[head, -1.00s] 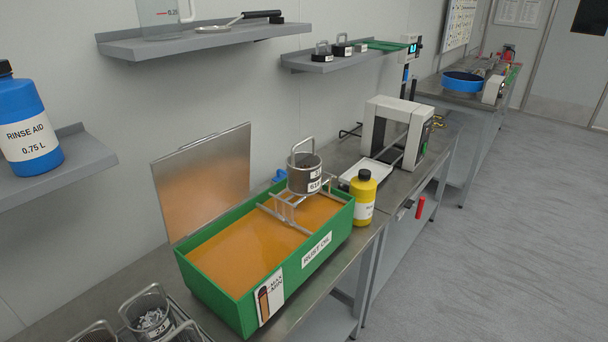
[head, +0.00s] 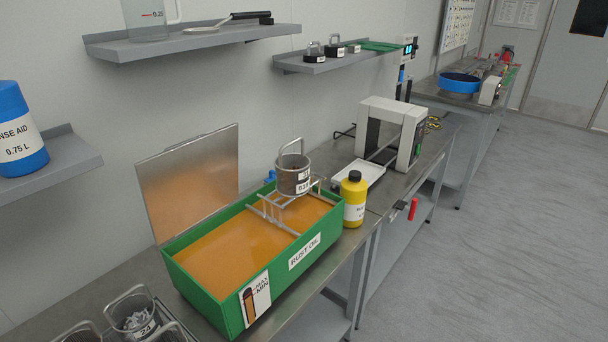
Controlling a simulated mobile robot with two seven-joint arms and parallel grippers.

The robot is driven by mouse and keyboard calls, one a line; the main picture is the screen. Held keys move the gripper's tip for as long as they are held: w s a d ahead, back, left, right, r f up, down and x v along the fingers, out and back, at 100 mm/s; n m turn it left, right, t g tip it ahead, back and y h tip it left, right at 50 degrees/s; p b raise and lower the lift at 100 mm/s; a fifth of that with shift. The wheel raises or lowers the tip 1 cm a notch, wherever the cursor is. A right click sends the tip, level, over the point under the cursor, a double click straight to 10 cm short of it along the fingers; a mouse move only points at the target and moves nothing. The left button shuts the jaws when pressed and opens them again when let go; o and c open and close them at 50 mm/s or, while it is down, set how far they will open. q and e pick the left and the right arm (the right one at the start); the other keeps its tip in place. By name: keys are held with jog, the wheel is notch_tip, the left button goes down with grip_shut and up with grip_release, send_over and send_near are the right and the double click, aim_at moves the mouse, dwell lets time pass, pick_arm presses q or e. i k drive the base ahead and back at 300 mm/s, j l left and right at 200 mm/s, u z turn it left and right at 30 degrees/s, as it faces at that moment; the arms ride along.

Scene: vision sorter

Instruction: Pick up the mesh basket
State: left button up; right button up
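A mesh basket (head: 293,180) with an upright wire handle and a white label stands on a metal rack (head: 272,207) over the green rust oil tank (head: 222,304). More mesh baskets stand at the bottom left; one (head: 134,314) holds grey metal parts, and the others are cut off by the frame edge. Which basket the task means I cannot tell. Neither of my grippers is in view.
The tank's lid (head: 190,181) stands open at its back. A yellow bottle (head: 355,198) stands right of the tank, near a white and black frame-shaped device (head: 393,129). Shelves (head: 190,40) jut from the wall above. The floor (head: 500,230) at the right is clear.

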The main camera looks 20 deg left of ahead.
aim_at(292, 165)
jog(key=i+l+z, duration=0.15)
jog(key=l, duration=0.25)
jog(key=i+l+z, duration=0.2)
jog(key=i+l, duration=0.15)
jog(key=i+l+u, duration=0.15)
jog(key=i, duration=0.25)
jog(key=i+l+u, duration=0.15)
jog(key=i, duration=0.25)
jog(key=i+l+u, duration=0.25)
jog(key=u, duration=0.35)
jog(key=i+l+u, duration=0.25)
jog(key=u, duration=0.2)
jog(key=i+l+u, duration=0.2)
jog(key=u, duration=0.25)
jog(key=i+l+u, duration=0.1)
jog(key=u, duration=0.35)
jog(key=l+u, duration=0.15)
jog(key=u, duration=0.3)
jog(key=l+u, duration=0.2)
jog(key=u, duration=0.3)
jog(key=i, duration=0.05)
